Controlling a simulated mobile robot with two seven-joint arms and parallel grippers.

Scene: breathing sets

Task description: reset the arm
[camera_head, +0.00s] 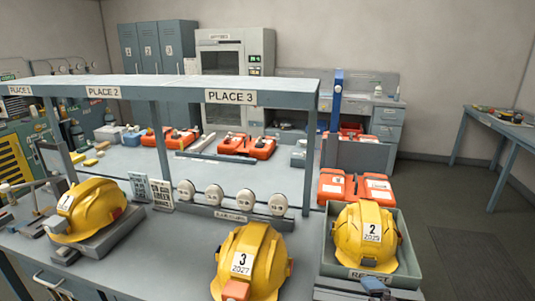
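Neither of my grippers can be made out in the head view, and no arm of mine shows clearly. A yellow helmet (92,208) with a white label sits on a grey stand at the left of the near bench. A yellow helmet marked 3, 2027 (252,264) is at the bottom middle. A yellow helmet marked 2, 2029 (366,237) sits in a grey-green tray (409,268) at the right; the tray's front lettering is hard to read.
A shelf (190,88) labelled PLACE 1, PLACE 2 and PLACE 3 spans the bench on posts. Several round white filters (214,194) stand in a rack below it. Orange cases (355,188) lie behind the tray. A side table (490,120) stands right, with open floor before it.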

